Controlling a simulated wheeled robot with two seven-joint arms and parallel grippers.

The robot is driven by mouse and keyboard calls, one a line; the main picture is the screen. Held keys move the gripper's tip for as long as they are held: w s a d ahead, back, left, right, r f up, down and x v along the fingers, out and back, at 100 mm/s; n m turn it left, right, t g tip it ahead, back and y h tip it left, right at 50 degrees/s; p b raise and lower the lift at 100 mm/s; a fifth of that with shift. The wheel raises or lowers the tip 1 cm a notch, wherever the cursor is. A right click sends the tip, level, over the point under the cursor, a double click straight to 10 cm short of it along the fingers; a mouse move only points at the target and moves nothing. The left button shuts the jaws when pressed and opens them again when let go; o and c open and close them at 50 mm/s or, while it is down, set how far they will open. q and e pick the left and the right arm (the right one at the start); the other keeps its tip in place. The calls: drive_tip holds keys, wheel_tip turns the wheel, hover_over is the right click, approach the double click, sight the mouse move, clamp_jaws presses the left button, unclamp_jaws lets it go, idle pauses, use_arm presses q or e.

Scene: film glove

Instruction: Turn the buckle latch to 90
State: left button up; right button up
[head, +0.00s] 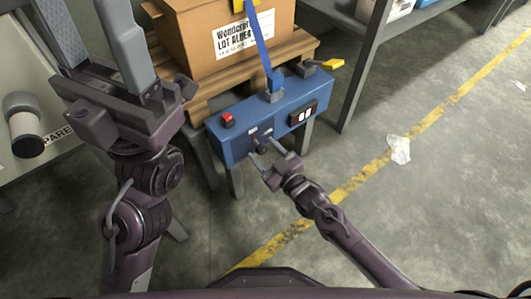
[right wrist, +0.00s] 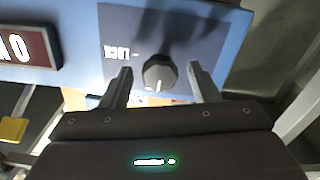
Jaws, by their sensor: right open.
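A dark round knob (right wrist: 160,72) with a pale pointer mark sits on a dark panel of the blue box (head: 237,130). I take it to be the buckle latch; a small label, upside down in the right wrist view, is beside it. My right gripper (right wrist: 161,80) is open, with one finger on each side of the knob and a visible gap to both. In the head view the right gripper (head: 265,149) reaches the box's front, partly covering the knob. My left gripper (head: 88,20) is raised at the upper left, open and empty, away from the box.
The box also carries a red button (head: 228,118), a small display (head: 303,113) and a grey buckle (head: 276,92) with a blue strap (head: 260,45). Behind stands a carton (head: 195,45) on a wooden pallet (head: 290,50). A yellow handle (head: 333,64) juts out right. Floor at right is mostly clear.

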drive_tip(key=c, duration=1)
drive_tip(key=shift+o, duration=0.2)
